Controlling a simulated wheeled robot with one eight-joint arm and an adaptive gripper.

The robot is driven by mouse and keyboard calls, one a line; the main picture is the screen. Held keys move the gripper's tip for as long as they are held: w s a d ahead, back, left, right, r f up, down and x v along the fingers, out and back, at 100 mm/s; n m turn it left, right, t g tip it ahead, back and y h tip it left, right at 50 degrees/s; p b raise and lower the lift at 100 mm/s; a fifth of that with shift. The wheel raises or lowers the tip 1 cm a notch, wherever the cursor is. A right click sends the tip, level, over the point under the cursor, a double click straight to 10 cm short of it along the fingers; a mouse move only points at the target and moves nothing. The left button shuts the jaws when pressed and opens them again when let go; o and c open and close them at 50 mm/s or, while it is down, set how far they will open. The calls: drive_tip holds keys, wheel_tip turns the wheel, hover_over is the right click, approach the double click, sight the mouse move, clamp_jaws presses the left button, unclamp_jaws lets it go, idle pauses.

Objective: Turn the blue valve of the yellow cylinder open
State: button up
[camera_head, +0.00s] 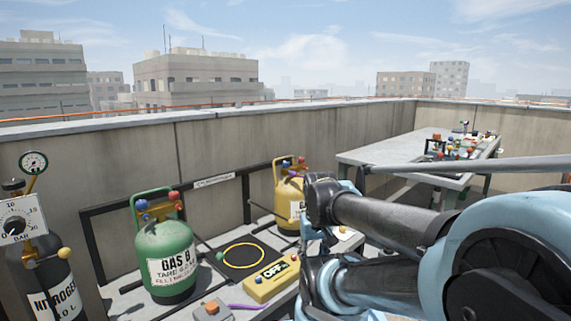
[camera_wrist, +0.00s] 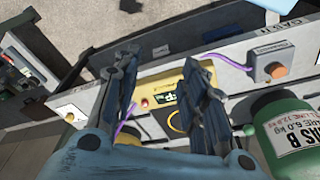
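The yellow cylinder (camera_head: 284,213) stands at the far end of the low bench in the head view, partly hidden by my arm. Its blue valve (camera_head: 282,163) shows at the top left of its collar, with a red valve beside it. My gripper (camera_wrist: 162,66) is open and empty in the wrist view. Its fingers are spread above the bench, with a yellow scale box (camera_wrist: 158,97) visible below and between them. I cannot make out the blue valve in the wrist view. In the head view my arm hides most of the gripper.
A green cylinder (camera_head: 172,262) with blue and red valves stands left on the bench; it also shows in the wrist view (camera_wrist: 278,125). A black nitrogen cylinder (camera_head: 45,277) with gauges is at far left. A grey table (camera_head: 385,157) with objects stands behind. A parapet wall (camera_head: 250,140) runs behind the bench.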

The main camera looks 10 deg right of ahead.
drive_tip(key=w+r+m, duration=0.5)
drive_tip(key=w+r, duration=0.3)
drive_tip(key=r, duration=0.4)
wheel_tip(320, 180, up, 19)
drive_tip(key=m+g, duration=0.2)
drive_tip(key=m, duration=1.9)
hover_over(286, 164)
drive_tip(key=w, duration=0.2)
wheel_tip(286, 164, down, 17)
drive_tip(key=shift+s+d+f, duration=0.1)
drive_tip(key=shift+s+d, duration=0.05)
drive_tip(key=c, duration=1.1)
drive_tip(key=shift+o, duration=0.2)
